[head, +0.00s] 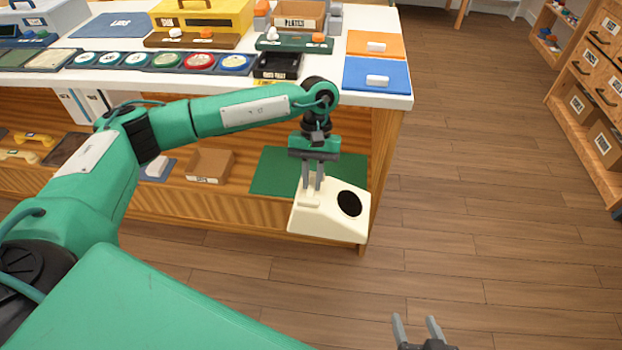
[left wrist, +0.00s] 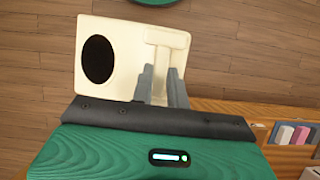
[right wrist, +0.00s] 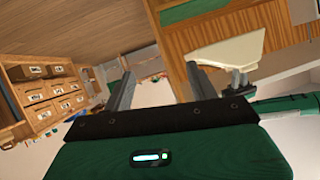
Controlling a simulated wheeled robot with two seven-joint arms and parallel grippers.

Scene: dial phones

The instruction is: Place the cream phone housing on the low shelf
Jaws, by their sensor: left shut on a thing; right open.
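The cream phone housing (head: 327,222) has a round black opening and hangs in my left gripper (head: 313,190), which is shut on its raised cradle part. The housing also fills the upper middle of the left wrist view (left wrist: 108,62), and its side shows in the right wrist view (right wrist: 232,60). In the head view it overlaps the front edge of the low shelf (head: 235,207) and a green mat (head: 275,172) on that shelf. I cannot tell whether it touches the shelf. My right gripper (head: 416,328) is open and empty above the floor, at the bottom of the head view.
The counter top (head: 398,101) overhangs the low shelf, with a blue mat (head: 376,76) near its corner. A cardboard box (head: 209,165) and a blue mat with a white piece stand left of the green mat. Wooden floor (head: 480,220) is clear to the right.

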